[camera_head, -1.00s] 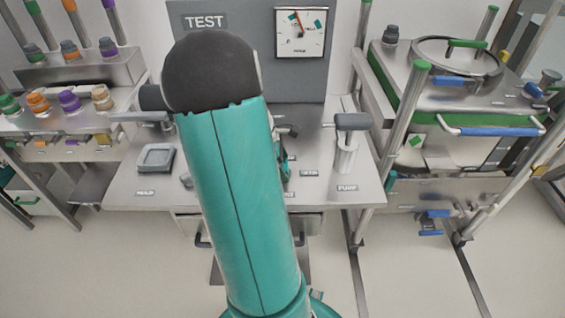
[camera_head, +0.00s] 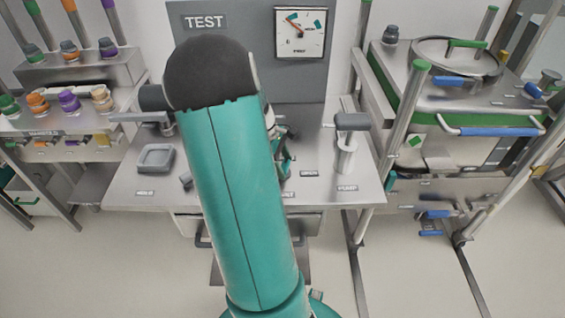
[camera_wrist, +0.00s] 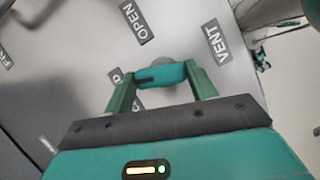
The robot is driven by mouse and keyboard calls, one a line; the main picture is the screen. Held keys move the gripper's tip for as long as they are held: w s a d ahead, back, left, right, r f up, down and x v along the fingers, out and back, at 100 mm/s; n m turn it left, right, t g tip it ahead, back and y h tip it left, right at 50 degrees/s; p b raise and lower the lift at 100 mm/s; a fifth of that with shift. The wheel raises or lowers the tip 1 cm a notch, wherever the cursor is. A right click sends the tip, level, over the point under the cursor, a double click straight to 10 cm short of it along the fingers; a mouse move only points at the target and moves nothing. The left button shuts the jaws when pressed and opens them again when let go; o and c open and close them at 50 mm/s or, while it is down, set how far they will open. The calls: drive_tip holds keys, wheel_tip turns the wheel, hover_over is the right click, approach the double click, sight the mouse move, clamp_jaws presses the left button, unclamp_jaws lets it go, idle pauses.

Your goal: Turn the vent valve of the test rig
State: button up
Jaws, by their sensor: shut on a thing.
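In the wrist view, my gripper (camera_wrist: 160,77) is closed over the vent valve (camera_wrist: 158,62), between the OPEN label (camera_wrist: 136,22) and the VENT label (camera_wrist: 216,43). A grey rounded part of the valve shows just beyond the teal fingertips; the rest is hidden by them. In the head view, my arm covers most of the valve, and only part of my gripper shows at the arm's right side. The test rig's gauge (camera_head: 311,45) is on the grey upright panel (camera_head: 255,80) marked TEST, its red needle pointing up and left.
A pump handle (camera_head: 351,121) stands right of my arm on the steel bench (camera_head: 130,185). A square grey tray (camera_head: 155,158) lies left. A rack with coloured caps (camera_head: 70,65) stands far left, and a frame with a round-lidded vessel (camera_head: 440,75) stands right.

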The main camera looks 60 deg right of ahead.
drive_tip(key=m+y, duration=0.1)
drive_tip(key=m, duration=0.2)
drive_tip(key=m+y, duration=0.1)
drive_tip(key=m, duration=0.3)
drive_tip(key=shift+s+d+t+y, duration=0.2)
drive_tip(key=shift+t+y, duration=0.1)
drive_tip(key=shift+y, duration=0.1)
drive_tip(key=m+t+y, duration=0.1)
drive_tip(key=m, duration=0.3)
drive_tip(key=shift+s+m+t+y, duration=0.15)
drive_tip(key=shift+m+t+y, duration=0.3)
drive_tip(key=shift+m, duration=1.25)
drive_tip(key=o, duration=1)
drive_tip(key=v, duration=1.3)
drive_tip(key=shift+d+r, duration=0.25)
drive_tip(key=shift+r, duration=0.15)
